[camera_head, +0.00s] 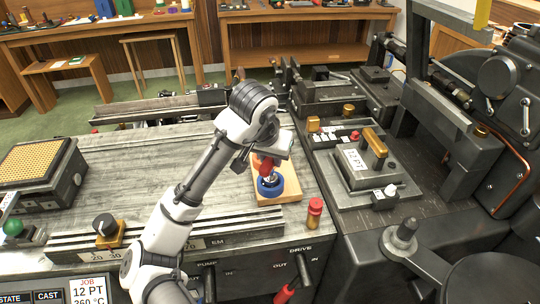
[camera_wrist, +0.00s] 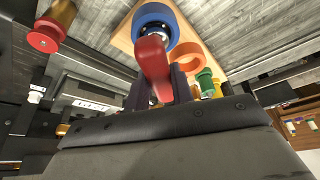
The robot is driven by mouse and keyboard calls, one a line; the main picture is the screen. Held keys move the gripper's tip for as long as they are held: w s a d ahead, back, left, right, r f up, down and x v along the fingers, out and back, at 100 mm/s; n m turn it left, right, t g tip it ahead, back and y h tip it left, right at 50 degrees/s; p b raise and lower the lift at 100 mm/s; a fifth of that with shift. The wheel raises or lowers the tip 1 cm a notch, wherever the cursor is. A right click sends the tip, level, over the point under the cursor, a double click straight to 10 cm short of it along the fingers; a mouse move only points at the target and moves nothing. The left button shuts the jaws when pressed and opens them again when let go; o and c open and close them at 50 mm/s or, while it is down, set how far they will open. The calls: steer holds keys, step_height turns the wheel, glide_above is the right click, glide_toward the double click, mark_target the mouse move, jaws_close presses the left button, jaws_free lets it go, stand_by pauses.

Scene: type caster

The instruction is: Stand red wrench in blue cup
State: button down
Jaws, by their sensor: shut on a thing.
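The red wrench (camera_head: 265,164) hangs below my gripper (camera_head: 270,154), its metal end pointing down at the blue cup (camera_head: 270,188). The cup stands on a light wooden board on the grey machine bed. In the wrist view my gripper's dark fingers (camera_wrist: 161,88) are shut on the red handle of the wrench (camera_wrist: 152,62). The wrench's metal end overlaps the mouth of the blue cup (camera_wrist: 139,16); how deep it sits inside, I cannot tell. My gripper and arm partly hide the wrench in the head view.
The wooden board (camera_head: 291,181) also carries an orange ring-shaped cup (camera_wrist: 186,52) beside the blue one. Green and yellow pieces (camera_wrist: 206,78) show near it. A red and brass knob (camera_head: 314,212) stands at the front right of the board. The bed to the left is mostly clear.

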steer(key=c, duration=1.1)
jaws_free()
steer(key=v, duration=1.3)
steer(key=shift+r+b, duration=0.35)
steer(key=shift+r, duration=0.05)
steer(key=shift+s+f, duration=0.1)
